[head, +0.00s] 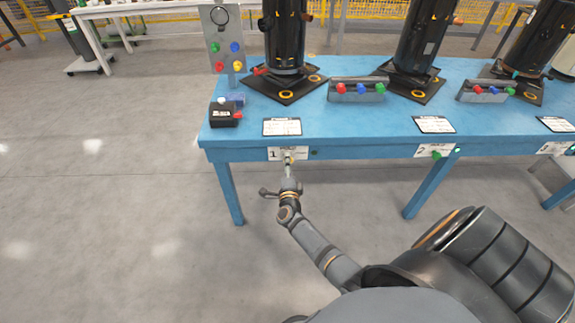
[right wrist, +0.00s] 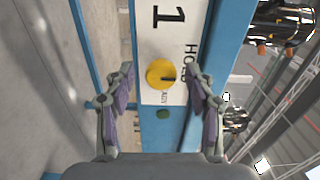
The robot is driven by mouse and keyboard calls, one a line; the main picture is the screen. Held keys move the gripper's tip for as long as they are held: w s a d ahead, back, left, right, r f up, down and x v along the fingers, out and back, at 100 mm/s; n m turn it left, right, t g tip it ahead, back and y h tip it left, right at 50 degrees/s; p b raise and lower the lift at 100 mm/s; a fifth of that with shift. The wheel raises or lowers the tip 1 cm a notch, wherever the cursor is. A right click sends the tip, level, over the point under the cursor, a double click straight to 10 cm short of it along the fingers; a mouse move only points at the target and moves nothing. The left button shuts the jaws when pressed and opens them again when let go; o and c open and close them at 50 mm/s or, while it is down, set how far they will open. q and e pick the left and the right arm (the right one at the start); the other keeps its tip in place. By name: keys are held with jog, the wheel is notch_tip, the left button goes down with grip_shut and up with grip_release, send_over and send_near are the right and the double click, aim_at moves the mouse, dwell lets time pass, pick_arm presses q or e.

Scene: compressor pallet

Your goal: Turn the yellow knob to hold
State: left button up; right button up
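The yellow knob (right wrist: 158,73) sits on a white label plate (right wrist: 173,22) marked 1 and HOLD, on the blue table's front edge. A dark mark on the knob runs from near its middle to the right, towards the side where HOLD is printed. Smaller lettering lies below the knob. My right gripper (right wrist: 161,72) is open, one finger on each side of the knob with a gap to both. In the head view the right gripper (head: 289,171) is just in front of plate 1 (head: 274,154) and mostly hides the knob. My left gripper is not in view.
A green round part (right wrist: 163,114) sits below the knob in the wrist view. The blue table (head: 365,122) carries black compressors, button boxes (head: 343,97) and clipboards (head: 282,127). Plate 2 (head: 428,151) is farther right. The floor left of the table is clear.

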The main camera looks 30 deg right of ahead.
jog(key=shift+s, duration=0.1)
jog(key=v, duration=1.1)
jog(key=shift+s+a, duration=0.2)
jog(key=shift+s, duration=0.15)
